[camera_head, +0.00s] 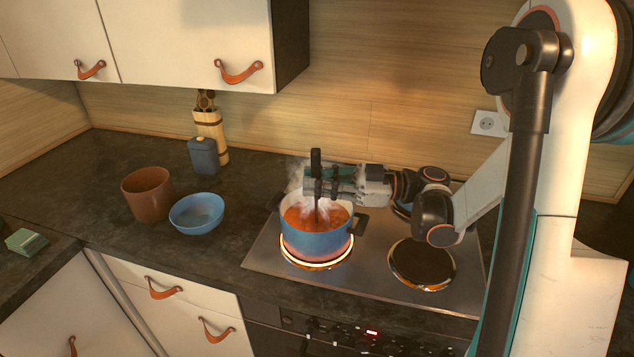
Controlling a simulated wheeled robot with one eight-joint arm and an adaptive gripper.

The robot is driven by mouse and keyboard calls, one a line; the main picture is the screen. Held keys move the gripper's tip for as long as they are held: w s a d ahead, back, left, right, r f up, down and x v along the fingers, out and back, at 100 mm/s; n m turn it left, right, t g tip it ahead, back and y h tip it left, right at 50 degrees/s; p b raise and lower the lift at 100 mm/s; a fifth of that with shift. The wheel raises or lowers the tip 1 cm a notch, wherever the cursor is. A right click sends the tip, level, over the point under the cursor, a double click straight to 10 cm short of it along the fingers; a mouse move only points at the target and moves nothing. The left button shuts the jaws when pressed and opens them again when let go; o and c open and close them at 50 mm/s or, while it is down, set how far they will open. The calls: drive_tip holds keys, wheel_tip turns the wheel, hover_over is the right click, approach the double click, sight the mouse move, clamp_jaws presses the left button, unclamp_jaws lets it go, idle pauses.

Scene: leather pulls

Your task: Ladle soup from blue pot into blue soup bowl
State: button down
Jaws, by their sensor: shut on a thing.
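The blue pot (318,244) stands on the glowing left burner of the hob, with orange-red soup (303,217) inside and steam rising from it. My gripper (318,187) is above the pot and shut on the upright dark handle of the ladle (316,160). The ladle's lower shaft goes down into the pot, and its bowl is hidden in the soup. The blue soup bowl (197,214) sits on the dark counter to the left of the pot, and its visible inside looks empty.
A brown pot (147,194) stands just left of the bowl. A dark canister (203,156) and a wooden utensil holder (211,126) stand behind. A second burner (421,263) is bare. Cabinets (190,40) hang above the rear counter. Counter between bowl and hob is clear.

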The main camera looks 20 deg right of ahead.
sight(315, 154)
drive_tip(key=shift+r+p, duration=3.65)
drive_tip(key=shift+r, duration=1.9)
drive_tip(key=shift+w, duration=0.1)
